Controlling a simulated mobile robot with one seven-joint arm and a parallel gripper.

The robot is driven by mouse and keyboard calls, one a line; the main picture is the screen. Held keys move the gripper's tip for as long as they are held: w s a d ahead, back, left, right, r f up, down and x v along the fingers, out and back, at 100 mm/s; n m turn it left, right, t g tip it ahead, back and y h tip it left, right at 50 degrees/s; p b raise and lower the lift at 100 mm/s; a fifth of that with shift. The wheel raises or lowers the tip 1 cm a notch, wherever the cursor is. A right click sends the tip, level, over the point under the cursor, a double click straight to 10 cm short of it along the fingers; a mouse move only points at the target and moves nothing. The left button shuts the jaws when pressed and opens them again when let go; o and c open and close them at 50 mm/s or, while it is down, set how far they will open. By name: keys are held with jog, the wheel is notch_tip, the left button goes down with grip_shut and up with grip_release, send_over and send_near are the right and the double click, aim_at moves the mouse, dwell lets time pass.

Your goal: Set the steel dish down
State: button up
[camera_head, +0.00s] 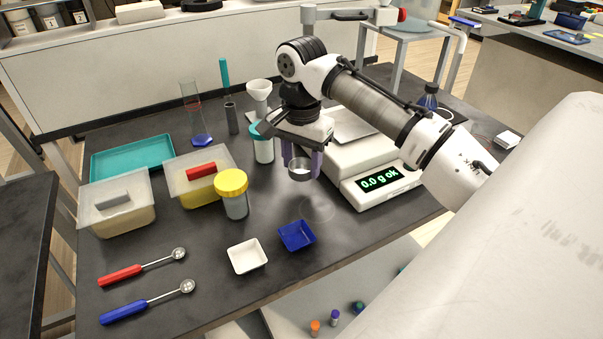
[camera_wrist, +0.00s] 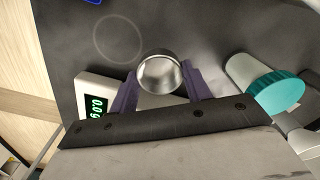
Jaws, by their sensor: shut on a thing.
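The steel dish (camera_head: 300,170) is a small round metal cup. My gripper (camera_head: 302,164) is shut on it with purple fingers, one on each side, and holds it above the dark bench top. In the wrist view the dish (camera_wrist: 160,74) sits between the two fingertips of my gripper (camera_wrist: 158,84), its open side toward the camera. A faint ring (camera_head: 317,208) is marked on the bench, in front of the dish in the head view. The ring also shows in the wrist view (camera_wrist: 118,38), beside the dish and apart from it.
A balance (camera_head: 375,184) reading "0.0 g ok" stands close on the right. A teal-lidded jar (camera_head: 264,150) is close on the left. A blue weighing boat (camera_head: 297,236), a white one (camera_head: 246,257) and a yellow-lidded jar (camera_head: 235,200) stand nearer the front. The marked ring's area is clear.

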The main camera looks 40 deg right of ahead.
aim_at(301, 172)
jog(key=shift+f, duration=2.1)
jog(key=shift+f, duration=0.1)
jog(key=o, duration=1)
jog(key=shift+c, duration=0.2)
notch_tip(301, 172, up, 12)
jog(key=b, duration=0.1)
